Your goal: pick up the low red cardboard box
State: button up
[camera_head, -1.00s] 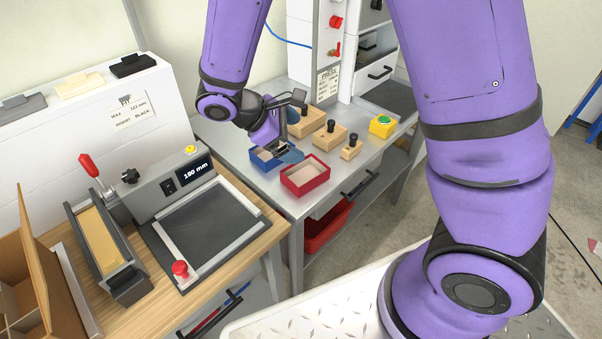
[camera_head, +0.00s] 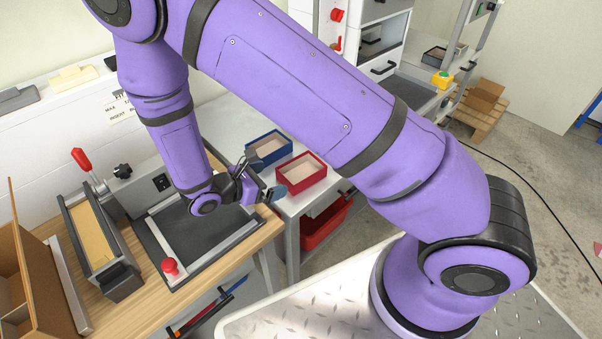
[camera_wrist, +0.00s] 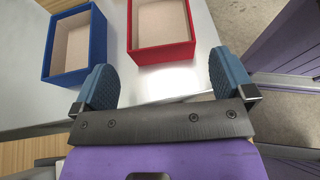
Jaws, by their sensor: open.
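The low red cardboard box (camera_head: 302,183) is open-topped with a pale inside and sits on the grey metal table near its front edge. In the wrist view the red box (camera_wrist: 163,55) lies beyond the fingertips, toward the upper middle. My gripper (camera_head: 264,176) is open and empty, to the left of the red box and apart from it. The blue padded fingers of my gripper (camera_wrist: 165,75) show wide apart in the wrist view. A similar blue box (camera_head: 268,158) stands behind and left of the red one, and it shows at upper left in the wrist view (camera_wrist: 97,45).
A wooden bench with a black-topped machine (camera_head: 205,232) lies left of the table. A red lever (camera_head: 80,160) and a red knob (camera_head: 170,266) stick up there. A red bin (camera_head: 325,222) sits under the metal table. The large upper arm hides the table's right part.

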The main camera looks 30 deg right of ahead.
aim_at(292, 181)
jog(key=x, duration=0.8)
jog(key=shift+w+d, duration=0.1)
jog(key=shift+w, duration=0.05)
jog(key=c, duration=0.6)
jog(key=shift+c, duration=0.2)
